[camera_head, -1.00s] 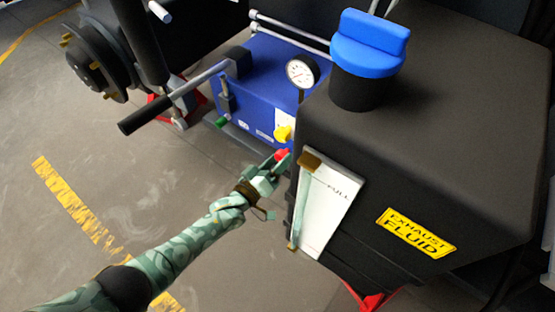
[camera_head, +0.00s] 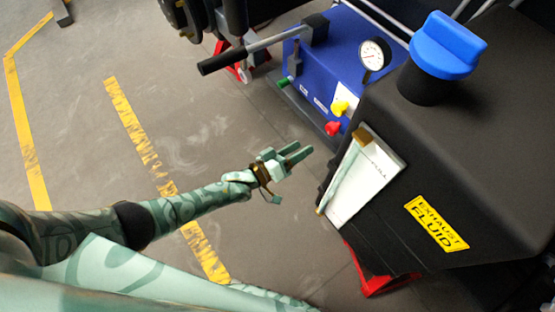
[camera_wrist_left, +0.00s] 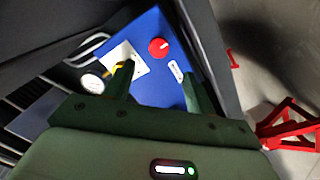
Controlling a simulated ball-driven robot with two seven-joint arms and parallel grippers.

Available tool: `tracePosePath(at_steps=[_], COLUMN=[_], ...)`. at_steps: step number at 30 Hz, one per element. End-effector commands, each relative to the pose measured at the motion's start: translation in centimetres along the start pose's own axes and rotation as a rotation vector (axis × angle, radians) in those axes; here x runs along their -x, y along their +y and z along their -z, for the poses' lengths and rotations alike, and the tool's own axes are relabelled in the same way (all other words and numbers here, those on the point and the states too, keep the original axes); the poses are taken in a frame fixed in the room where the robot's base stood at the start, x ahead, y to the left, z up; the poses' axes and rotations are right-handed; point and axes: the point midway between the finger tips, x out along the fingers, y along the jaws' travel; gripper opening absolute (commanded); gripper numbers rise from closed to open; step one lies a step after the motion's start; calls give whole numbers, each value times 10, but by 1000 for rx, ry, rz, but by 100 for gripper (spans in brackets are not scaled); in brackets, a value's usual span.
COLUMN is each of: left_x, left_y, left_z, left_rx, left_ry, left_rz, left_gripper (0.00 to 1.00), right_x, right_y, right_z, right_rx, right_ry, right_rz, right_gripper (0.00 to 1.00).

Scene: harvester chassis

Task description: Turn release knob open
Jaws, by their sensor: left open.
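The blue pump unit (camera_head: 318,75) carries a red knob (camera_head: 332,128), a yellow knob (camera_head: 340,107) and a green knob (camera_head: 283,82). I cannot tell which knob is the release knob. My left gripper (camera_head: 302,152) is open and empty, below and left of the red knob and apart from it. In the left wrist view, the red knob (camera_wrist_left: 158,47) lies beyond the fingertips, between the two fingers. My right gripper is not in view.
The black exhaust fluid tank (camera_head: 470,140) with a blue cap (camera_head: 447,45) stands close to the right. A pressure gauge (camera_head: 374,54) and a black-gripped lever (camera_head: 222,62) rise by the pump. A red stand (camera_head: 375,275) is under the tank.

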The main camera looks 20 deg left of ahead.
Motion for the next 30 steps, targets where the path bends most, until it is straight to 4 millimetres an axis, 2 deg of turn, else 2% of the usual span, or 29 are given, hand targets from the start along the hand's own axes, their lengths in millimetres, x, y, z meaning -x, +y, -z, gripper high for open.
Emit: tracePosePath(at_steps=[1,4,10,30], left_x=[11,33,56,60], left_y=[3,2,0,-1], left_z=[3,2,1,-1], left_rx=[-3,-2,-1,-18], left_ry=[1,0,0,-3], left_rz=[0,1,1,3], left_gripper=[56,56,56,56], right_x=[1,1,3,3], right_y=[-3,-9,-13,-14], right_z=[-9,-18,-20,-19], right_rx=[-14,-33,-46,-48], right_ry=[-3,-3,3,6], right_rz=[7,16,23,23], right_gripper=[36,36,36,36])
